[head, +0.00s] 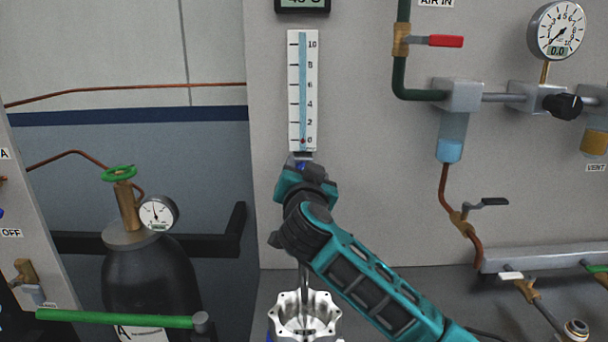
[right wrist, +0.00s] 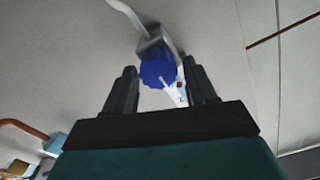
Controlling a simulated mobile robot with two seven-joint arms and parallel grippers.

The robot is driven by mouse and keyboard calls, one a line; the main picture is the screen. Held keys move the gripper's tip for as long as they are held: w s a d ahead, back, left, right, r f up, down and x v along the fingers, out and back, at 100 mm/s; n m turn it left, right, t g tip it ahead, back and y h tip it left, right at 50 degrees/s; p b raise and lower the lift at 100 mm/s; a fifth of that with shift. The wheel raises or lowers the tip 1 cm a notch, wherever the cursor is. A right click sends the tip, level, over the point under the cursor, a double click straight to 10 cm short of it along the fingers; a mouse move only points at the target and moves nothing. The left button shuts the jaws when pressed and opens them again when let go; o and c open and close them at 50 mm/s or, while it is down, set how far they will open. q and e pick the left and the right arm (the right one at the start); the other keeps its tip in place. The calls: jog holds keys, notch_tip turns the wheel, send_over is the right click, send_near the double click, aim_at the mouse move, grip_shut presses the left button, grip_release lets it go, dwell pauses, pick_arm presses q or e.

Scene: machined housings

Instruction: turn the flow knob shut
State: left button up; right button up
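The flow knob (right wrist: 157,73) is blue and ribbed, with a white mark on its face. It is on a grey block at the foot of the flow meter (head: 304,90), a white scale with a blue tube; its red float sits near 0. My right gripper (right wrist: 162,86) is open, with its two dark fingers apart on either side of the knob in the right wrist view. Whether they touch it I cannot tell. In the head view the right gripper (head: 302,164) covers most of the knob; only a bit of blue shows. My left gripper is not in view.
A machined metal housing (head: 304,314) stands below my right arm. A dark gas cylinder (head: 150,275) with a green handwheel is at left. Pipes, a red-handled valve (head: 440,41), a pressure gauge (head: 556,30) and a black knob (head: 563,106) are on the panel at right.

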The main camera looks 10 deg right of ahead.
jog(key=shift+o, duration=0.6)
jog(key=shift+f, duration=0.1)
jog(key=shift+a, duration=0.1)
jog(key=shift+s+f, duration=0.1)
jog(key=shift+s+a, duration=0.1)
jog(key=shift+s, duration=0.05)
jog(key=v, duration=1.2)
jog(key=shift+s, duration=0.25)
